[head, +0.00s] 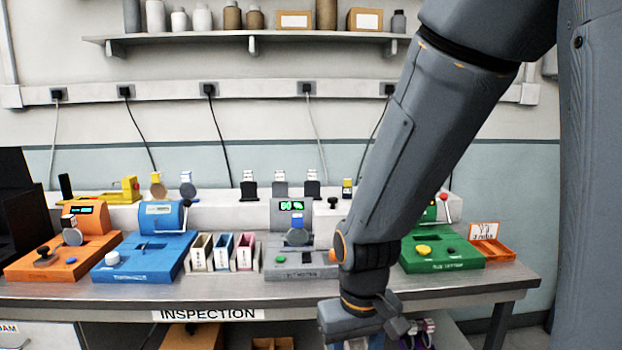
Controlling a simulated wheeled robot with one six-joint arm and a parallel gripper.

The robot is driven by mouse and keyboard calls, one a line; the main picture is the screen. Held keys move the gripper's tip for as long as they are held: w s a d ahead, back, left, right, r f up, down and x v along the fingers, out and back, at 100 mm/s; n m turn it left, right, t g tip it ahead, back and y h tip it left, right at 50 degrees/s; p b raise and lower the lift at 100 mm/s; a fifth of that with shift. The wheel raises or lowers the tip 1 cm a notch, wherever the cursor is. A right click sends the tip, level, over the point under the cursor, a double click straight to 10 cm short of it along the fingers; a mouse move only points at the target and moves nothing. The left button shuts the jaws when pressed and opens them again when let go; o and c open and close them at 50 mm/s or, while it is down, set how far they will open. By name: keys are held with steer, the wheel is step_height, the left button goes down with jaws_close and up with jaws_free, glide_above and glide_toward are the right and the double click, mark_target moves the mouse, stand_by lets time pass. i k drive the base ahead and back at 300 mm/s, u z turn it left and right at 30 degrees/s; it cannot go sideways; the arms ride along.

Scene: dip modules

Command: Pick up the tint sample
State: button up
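No item is readably marked as the tint sample, so I cannot tell which one it is. My gripper (385,328) hangs low at the front table edge, right of the grey meter and apart from all discs. Its fingers are partly hidden; their opening is unclear.
A blue station (140,262) and three small bins (222,254) stand left of the grey meter. A green station (441,255) and an orange tray (492,249) are on the right. Several tagged blocks (280,188) line the back ledge. My arm hides part of the table.

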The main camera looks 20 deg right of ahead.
mark_target(280, 189)
steer(key=u, duration=0.35)
steer(key=k, duration=0.4)
steer(key=u, duration=1.1)
steer(key=i, duration=0.8)
steer(key=z, duration=1.05)
steer(key=i, duration=0.55)
steer(key=z, duration=0.7)
